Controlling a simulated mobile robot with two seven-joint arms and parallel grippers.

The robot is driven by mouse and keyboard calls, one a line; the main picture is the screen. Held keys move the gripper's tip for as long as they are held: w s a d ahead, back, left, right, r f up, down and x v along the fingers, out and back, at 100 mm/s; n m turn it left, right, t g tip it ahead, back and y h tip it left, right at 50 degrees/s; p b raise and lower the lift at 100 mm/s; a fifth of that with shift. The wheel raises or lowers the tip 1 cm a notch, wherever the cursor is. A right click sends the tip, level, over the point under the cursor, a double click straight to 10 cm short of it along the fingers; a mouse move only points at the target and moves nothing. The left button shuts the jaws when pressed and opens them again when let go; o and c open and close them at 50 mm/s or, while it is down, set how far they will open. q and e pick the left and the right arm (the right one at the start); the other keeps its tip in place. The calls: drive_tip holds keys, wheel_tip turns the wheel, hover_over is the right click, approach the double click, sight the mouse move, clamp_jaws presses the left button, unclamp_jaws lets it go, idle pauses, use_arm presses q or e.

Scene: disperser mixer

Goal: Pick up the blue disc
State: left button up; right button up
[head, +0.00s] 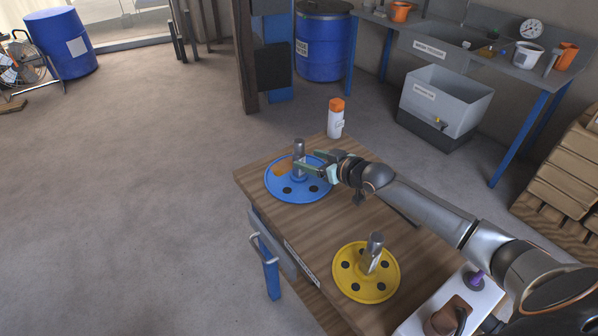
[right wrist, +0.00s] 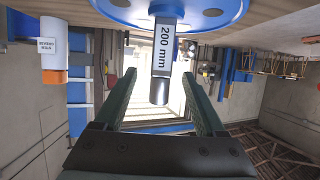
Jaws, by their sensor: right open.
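The blue disc (head: 285,191) lies flat on the wooden table's far part, with dark holes and an orange-brown patch. A grey upright shaft (head: 299,150) rises from its hub. My right gripper (head: 308,164) reaches in from the right, low over the disc, with its fingers by the shaft. In the right wrist view, the blue disc (right wrist: 190,13) is at the top edge, and the shaft, marked "200 mm" (right wrist: 163,50), shows between the open fingers (right wrist: 160,85) with gaps on both sides. My left gripper is not in view.
A yellow disc (head: 350,284) with a shaft lies nearer on the table (head: 335,222). An orange-capped white bottle (head: 335,122) stands at the table's far edge; it also shows in the wrist view (right wrist: 52,58). Open floor lies to the left.

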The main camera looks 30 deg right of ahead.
sight(302, 156)
drive_tip(key=shift+x, duration=2.6)
drive_tip(key=shift+a, duration=0.1)
drive_tip(key=shift+c, duration=0.3)
clamp_jaws()
drive_tip(key=shift+w+r, duration=0.1)
drive_tip(key=shift+r, duration=0.15)
